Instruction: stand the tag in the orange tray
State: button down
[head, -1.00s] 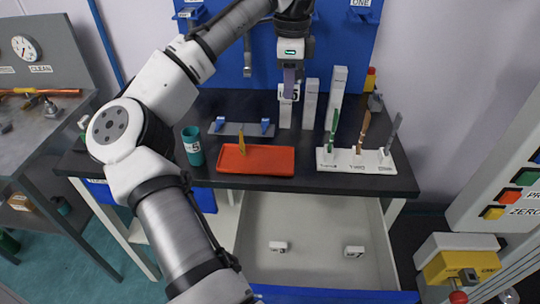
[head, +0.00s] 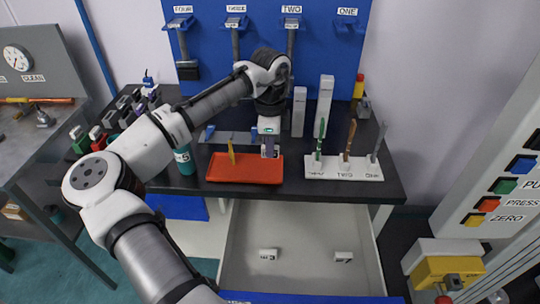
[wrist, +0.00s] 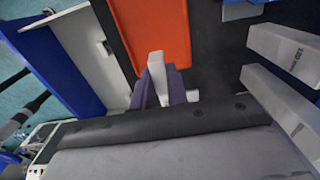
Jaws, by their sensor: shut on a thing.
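My gripper (head: 269,152) is shut on a small white tag (wrist: 156,66), which sticks out between the purple-grey fingers in the wrist view. The fingers hide much of the tag, and no marking can be read on it. The shallow orange tray (head: 245,174) lies on the black bench. In the head view my gripper is at the tray's back right edge. In the wrist view the tray (wrist: 150,30) is just beyond the tag, and I cannot tell whether they touch.
A teal cup (head: 184,160) stands left of the tray. A white rack (head: 343,173) with several upright tools is to its right. Pale posts (head: 299,112) stand behind. An open drawer (head: 300,240) below holds two white tags (head: 269,255).

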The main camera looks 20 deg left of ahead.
jog(key=shift+f+p, duration=0.3)
jog(key=shift+f, duration=2.05)
jog(key=shift+f, duration=0.1)
jog(key=c, duration=1.4)
grip_release()
notch_tip(320, 180, up, 12)
jog(key=shift+r+b, duration=0.1)
jog(key=shift+b, duration=0.7)
